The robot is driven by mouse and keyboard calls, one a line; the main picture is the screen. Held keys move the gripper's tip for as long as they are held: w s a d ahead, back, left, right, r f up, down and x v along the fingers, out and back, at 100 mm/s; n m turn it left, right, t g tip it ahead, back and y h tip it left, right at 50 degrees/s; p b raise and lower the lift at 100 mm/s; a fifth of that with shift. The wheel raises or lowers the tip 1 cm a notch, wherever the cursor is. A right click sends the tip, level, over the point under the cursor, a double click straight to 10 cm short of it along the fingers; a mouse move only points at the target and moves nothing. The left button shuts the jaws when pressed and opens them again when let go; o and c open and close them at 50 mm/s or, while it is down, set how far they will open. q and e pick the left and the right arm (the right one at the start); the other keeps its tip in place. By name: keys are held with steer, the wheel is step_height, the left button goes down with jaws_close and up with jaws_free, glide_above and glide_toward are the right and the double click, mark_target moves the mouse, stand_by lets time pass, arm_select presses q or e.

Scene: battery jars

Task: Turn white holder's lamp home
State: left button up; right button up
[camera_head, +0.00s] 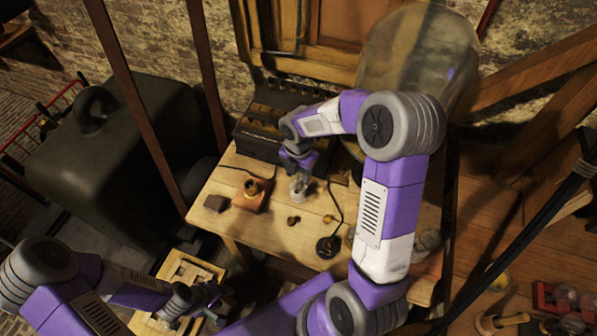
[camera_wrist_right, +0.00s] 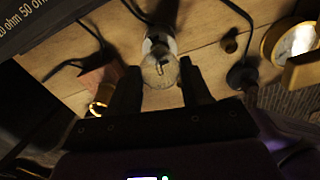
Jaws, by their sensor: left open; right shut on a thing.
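The clear glass lamp (camera_wrist_right: 160,72) stands between the fingers of my right gripper (camera_wrist_right: 162,88) in the right wrist view. The pale white holder (camera_wrist_right: 157,38) shows just beyond the lamp, with a dark cable running from it. In the head view my right gripper (camera_head: 300,165) points down onto the lamp and holder (camera_head: 298,189) on the table, shut on the lamp. How deep the lamp sits in the holder is hidden. My left gripper (camera_head: 200,298) is open, low at the left, over a wooden tray (camera_head: 178,265) away from the holder.
A brass socket on a reddish block (camera_head: 253,194) stands left of the holder. A black round base with a cable (camera_head: 328,246) and small brass pieces (camera_head: 293,220) lie in front. A dark box (camera_head: 262,130) stands behind. A large glass jar (camera_head: 420,50) is at the back right.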

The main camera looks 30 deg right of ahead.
steer(key=m, duration=0.4)
steer(key=shift+m+b, duration=0.3)
steer(key=shift+b, duration=0.1)
steer(key=shift+m, duration=0.9)
steer(key=m, duration=0.3)
steer(key=shift+m+b, duration=0.3)
steer(key=shift+b, duration=0.05)
steer(key=shift+m, duration=1.4)
steer(key=shift+m, duration=0.6)
steer(key=m, duration=0.4)
steer(key=o, duration=1.3)
steer(key=shift+c, duration=0.2)
